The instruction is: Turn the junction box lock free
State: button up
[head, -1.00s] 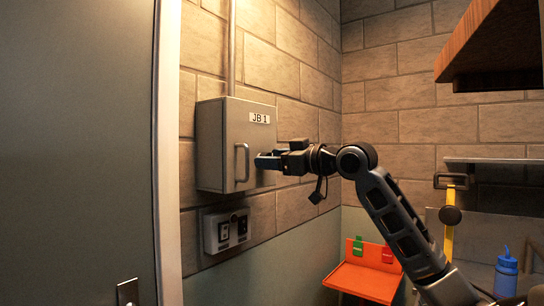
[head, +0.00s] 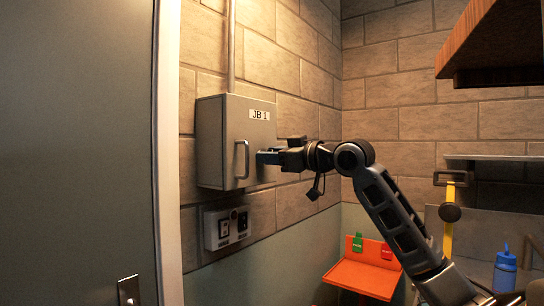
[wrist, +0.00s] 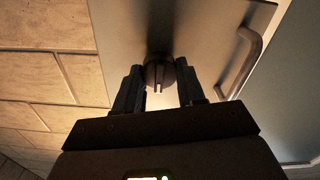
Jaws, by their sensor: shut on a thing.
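The junction box (head: 222,130) is a grey wall cabinet labelled JB 1, with its door closed and a vertical bar handle (head: 242,160) on the front. The handle also shows at upper right in the wrist view (wrist: 245,62). My gripper (head: 263,158) reaches the box front from the right, beside the handle. In the wrist view its two fingers stand either side of a dark round lock knob (wrist: 159,74) with a raised grip bar, and they are shut on it. My gripper hides the knob in the head view.
A grey switch box (head: 226,228) sits on the wall below. A door (head: 75,150) stands at left. An orange shelf (head: 362,278) is low behind my arm. A wooden shelf (head: 490,60) overhangs at upper right. A blue bottle (head: 505,272) stands at lower right.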

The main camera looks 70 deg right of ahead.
jog(key=m+p, duration=0.3)
jog(key=m, duration=0.1)
jog(key=shift+r+m, duration=0.1)
jog(key=shift+m, duration=0.3)
jog(key=m+p, duration=0.5)
jog(key=shift+d+m, duration=0.1)
jog(key=shift+m, duration=0.2)
jog(key=m+p, duration=0.1)
jog(key=m, duration=0.2)
jog(key=shift+d+f, duration=0.1)
jog(key=shift+f, duration=0.1)
jog(key=shift+f+m, duration=0.15)
jog(key=shift+m, duration=2.05)
jog(key=shift+d, duration=0.1)
jog(key=o, duration=1.1)
jog(key=shift+c, duration=0.2)
